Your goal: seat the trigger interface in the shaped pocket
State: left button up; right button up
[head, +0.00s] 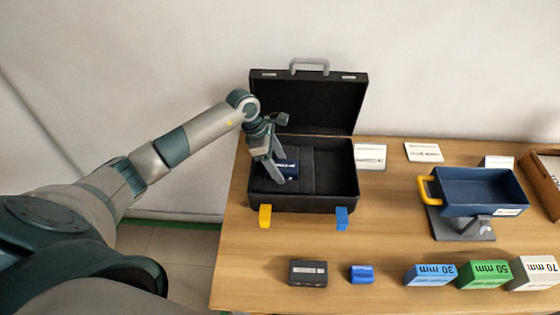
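The open black case (345,195) stands on the left part of the table with its lid raised at the back. A small dark blue box with pale lettering (290,167) is in the left part of the case and may be the trigger interface. My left gripper (279,178) reaches down into the case at this box, with its fingers in front of or around it. I cannot tell whether they grip it or whether it rests on the case's lining. The gripper hides part of the box and any pocket beneath it. My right gripper is not in view.
A dark box (308,273), a small blue block (361,274) and blue, green and grey "mm" blocks (431,274) line the front. A blue tray with a yellow handle (480,207) stands right. White cards (424,152) lie behind. The table centre is clear.

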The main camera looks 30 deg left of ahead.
pick_arm(q)
jog(key=b+v, duration=0.3)
jog(key=v, duration=0.8)
jog(key=shift+a+r, duration=0.25)
jog(key=shift+w, duration=0.2)
